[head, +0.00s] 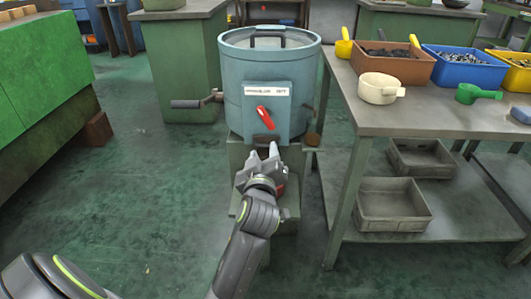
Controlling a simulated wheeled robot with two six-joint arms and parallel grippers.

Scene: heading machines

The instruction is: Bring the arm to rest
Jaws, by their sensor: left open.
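My left gripper (265,158) is in the middle of the head view, open, in front of the lower part of a blue-grey drum machine (236,88). Its jaws point away from me, just below the machine's red lever (265,117). I see nothing between the jaws. I cannot tell whether the fingertips touch the machine. The arm comes up from the bottom of the view. My right gripper does not show.
A workbench (440,121) on the right holds a brown bin (393,68), a blue bin (467,70), a cream scoop (379,89) and a green scoop (478,94). Grey trays (392,218) sit on its lower shelf. A green cabinet (40,90) stands left. Floor between is clear.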

